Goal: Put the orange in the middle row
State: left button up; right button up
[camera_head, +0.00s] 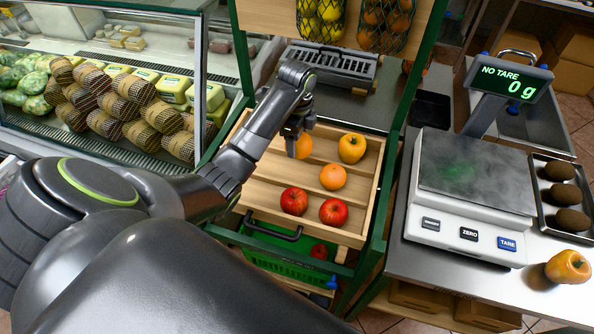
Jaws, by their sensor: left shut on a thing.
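My left gripper (297,142) points down at the back left of the slatted wooden tray and is shut on an orange (305,147). The fingers hide part of that orange, and I cannot tell whether it touches the tray. Another orange (333,177) sits in the middle row of the wooden tray (263,193). Two red apples (294,201) (333,212) lie in the front row. My right gripper is out of view.
Green posts (392,150) flank the tray, and netted fruit (386,25) hangs above it. A green crate (285,262) is below. A scale (470,185) reading 0 g stands at the right, near a yellow-red apple (567,267). The middle row's left part is clear.

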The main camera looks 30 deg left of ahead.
pick_arm(q)
jog(key=shift+r+m, duration=0.2)
jog(key=shift+m, duration=0.9)
jog(key=m, duration=0.3)
jog(key=shift+s+a+r, duration=0.1)
jog(key=shift+s+r, duration=0.05)
jog(key=shift+s+r+m+p, duration=0.15)
jog(key=shift+m+p, duration=0.15)
jog(key=shift+m, duration=1.3)
notch_tip(320, 180, down, 5)
jog(key=shift+f, duration=0.15)
jog(key=shift+f+p, duration=0.45)
jog(key=shift+f, duration=1.95)
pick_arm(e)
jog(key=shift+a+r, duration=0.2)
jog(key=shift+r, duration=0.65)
pick_arm(q)
jog(key=o, duration=1.2)
